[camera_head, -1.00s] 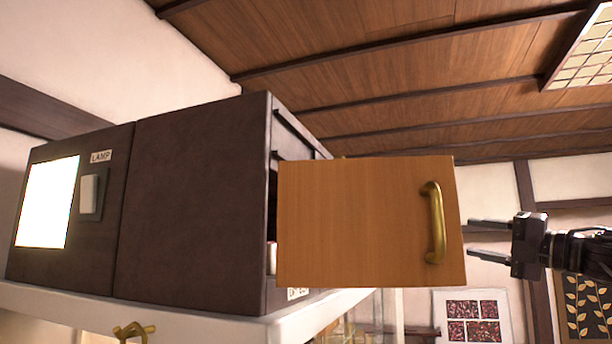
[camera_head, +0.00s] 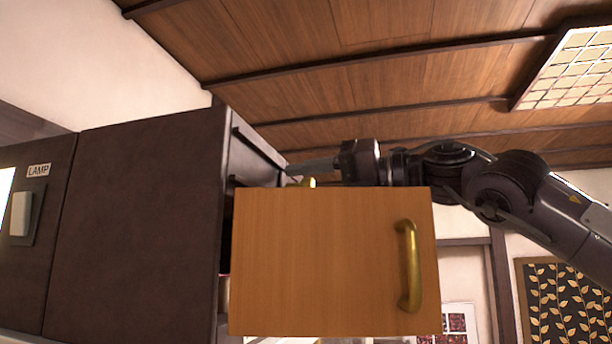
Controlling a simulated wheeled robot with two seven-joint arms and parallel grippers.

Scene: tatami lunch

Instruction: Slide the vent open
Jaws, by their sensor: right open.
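The vent itself is hard to make out. The side face (camera_head: 252,155) of the dark cabinet has dark slot-like strips near its top, and a small brass knob (camera_head: 308,182) shows beside it, just above the top edge of an orange wooden panel. My right gripper (camera_head: 300,170) comes in from the right above that panel, with its fingers pointing left at the cabinet face. It is open, close to the knob; I cannot tell whether it touches it. One finger shows clearly; the other is not clearly visible. My left gripper is not in view.
The wooden panel (camera_head: 320,265), with a brass handle (camera_head: 409,265), stands out from the cabinet (camera_head: 140,225) below my right arm. A switch (camera_head: 22,214) marked LAMP is at far left. A wall picture (camera_head: 565,300) hangs at lower right. Open space lies above the arm.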

